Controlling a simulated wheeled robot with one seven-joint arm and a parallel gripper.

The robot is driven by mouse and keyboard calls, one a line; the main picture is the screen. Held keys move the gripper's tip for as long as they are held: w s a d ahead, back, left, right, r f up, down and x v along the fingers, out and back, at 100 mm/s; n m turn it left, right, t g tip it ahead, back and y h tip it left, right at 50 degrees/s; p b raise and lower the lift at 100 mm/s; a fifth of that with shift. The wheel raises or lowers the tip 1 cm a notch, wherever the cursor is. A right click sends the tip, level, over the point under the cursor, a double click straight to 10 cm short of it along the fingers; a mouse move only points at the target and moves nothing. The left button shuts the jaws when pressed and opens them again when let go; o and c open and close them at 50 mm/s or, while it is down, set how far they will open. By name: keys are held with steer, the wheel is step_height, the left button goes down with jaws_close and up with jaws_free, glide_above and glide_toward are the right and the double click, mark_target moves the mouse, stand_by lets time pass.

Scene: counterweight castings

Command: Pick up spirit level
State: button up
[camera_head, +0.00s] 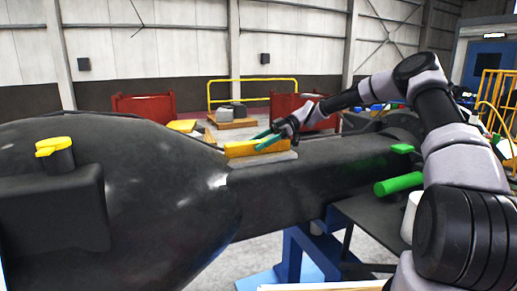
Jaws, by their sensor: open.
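A long yellow bar (242,149), which looks like the spirit level, lies on a flat grey pad on top of the dark casting's beam (310,178). My gripper (259,141) has two teal fingers spread apart. They reach in from the right at the bar's middle and upper side, one finger appearing behind it and one in front. The fingers overlap part of the bar in the picture. I cannot tell whether they touch it.
The large rounded casting (150,190) fills the left, with a yellow-topped block (60,150) on it. Blue stands (295,255) support the beam. Red bins (145,104) and a yellow railing stand behind.

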jaws_close()
steer(key=shift+r, duration=0.15)
